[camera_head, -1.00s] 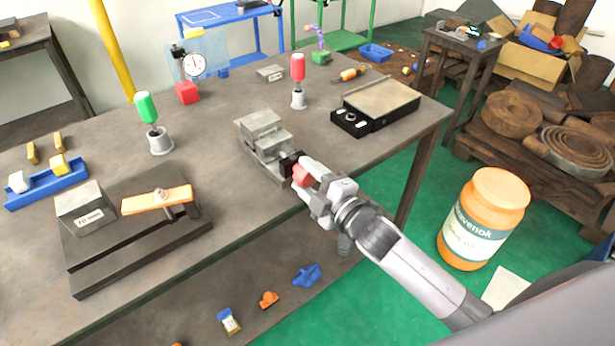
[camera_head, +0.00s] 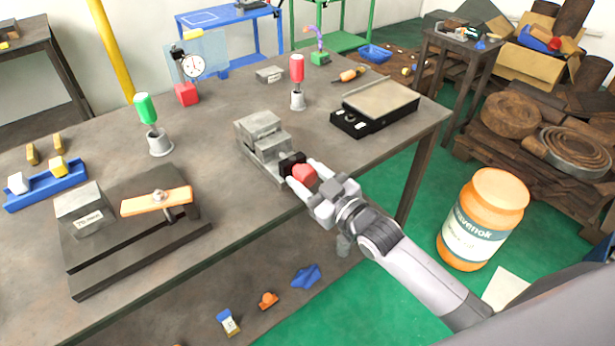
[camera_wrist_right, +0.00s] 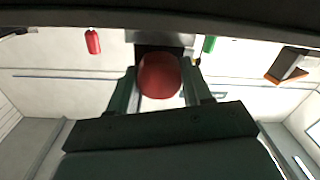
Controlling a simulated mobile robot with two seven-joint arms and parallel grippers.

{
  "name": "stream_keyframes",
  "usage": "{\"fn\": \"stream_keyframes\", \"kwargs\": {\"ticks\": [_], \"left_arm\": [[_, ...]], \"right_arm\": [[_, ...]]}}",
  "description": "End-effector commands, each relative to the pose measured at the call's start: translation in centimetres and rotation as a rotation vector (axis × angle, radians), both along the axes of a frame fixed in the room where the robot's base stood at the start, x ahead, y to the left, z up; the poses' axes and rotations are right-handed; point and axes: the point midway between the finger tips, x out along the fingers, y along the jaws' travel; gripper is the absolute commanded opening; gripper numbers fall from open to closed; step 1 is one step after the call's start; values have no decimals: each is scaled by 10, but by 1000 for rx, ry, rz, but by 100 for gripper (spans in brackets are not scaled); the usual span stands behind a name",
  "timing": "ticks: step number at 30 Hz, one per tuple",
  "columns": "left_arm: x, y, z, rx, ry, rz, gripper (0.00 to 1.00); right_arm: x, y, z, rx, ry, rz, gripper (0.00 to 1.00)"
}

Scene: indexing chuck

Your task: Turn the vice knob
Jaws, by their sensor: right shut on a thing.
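The grey metal vice (camera_head: 262,143) stands near the front edge of the workbench, in the middle of the head view. Its red knob (camera_head: 304,174) faces the front edge, on a black block. My right gripper (camera_head: 302,176) is shut on the red knob, with one finger on each side. In the right wrist view the knob (camera_wrist_right: 160,76) sits between the two fingers. The gripper's palm has rolled compared with the knob's front face, which is partly covered by the fingers. My left gripper is not in view.
The bench (camera_head: 236,211) also holds a black fixture with an orange clamp bar (camera_head: 156,200), a red-handled tool (camera_head: 297,70), a green-handled tool (camera_head: 147,109) and a black plate device (camera_head: 375,106). An orange jar (camera_head: 484,218) stands right of my arm.

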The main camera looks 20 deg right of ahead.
Motion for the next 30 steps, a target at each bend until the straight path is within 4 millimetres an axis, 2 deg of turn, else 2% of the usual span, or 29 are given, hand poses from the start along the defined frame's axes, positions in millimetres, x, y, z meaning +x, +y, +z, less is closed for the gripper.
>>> {"fn": "stream_keyframes", "kwargs": {"ticks": [30], "left_arm": [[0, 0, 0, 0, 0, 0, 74]], "right_arm": [[1, -3, -1, 909, 328, -2, 19]]}}
